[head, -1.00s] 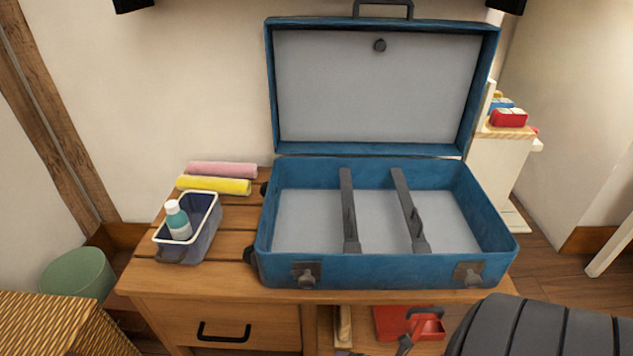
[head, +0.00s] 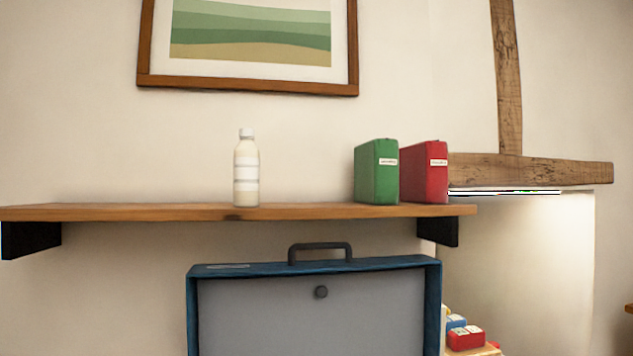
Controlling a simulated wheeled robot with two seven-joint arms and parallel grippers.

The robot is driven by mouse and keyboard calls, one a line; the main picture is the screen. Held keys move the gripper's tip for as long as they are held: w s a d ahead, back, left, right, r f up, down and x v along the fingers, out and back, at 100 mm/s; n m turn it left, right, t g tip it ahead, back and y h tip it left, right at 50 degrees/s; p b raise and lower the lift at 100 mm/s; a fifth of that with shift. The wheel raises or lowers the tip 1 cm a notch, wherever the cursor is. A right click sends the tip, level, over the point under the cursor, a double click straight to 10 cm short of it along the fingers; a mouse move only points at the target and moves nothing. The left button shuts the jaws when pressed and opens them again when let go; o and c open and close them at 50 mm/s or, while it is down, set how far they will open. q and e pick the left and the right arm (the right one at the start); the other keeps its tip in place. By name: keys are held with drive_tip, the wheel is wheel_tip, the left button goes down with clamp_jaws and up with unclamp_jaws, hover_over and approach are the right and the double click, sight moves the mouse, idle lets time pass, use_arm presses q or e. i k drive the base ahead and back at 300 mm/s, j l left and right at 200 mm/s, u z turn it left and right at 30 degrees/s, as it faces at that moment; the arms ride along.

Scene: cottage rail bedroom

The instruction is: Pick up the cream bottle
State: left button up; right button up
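Neither of my grippers shows in the head view, and nothing touches the bottle.
A green binder (head: 377,172) and a red binder (head: 424,171) stand on the shelf to the right of the bottle. The open lid of a blue suitcase (head: 192,310) rises just below the shelf. A framed picture (head: 250,88) hangs above. The shelf's left part is clear.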

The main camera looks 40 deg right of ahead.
sight(247, 165)
drive_tip(key=i+z, duration=0.25)
drive_tip(key=z, duration=0.2)
drive_tip(key=i+z, duration=0.2)
drive_tip(key=z, duration=0.3)
drive_tip(key=j+u, duration=0.1)
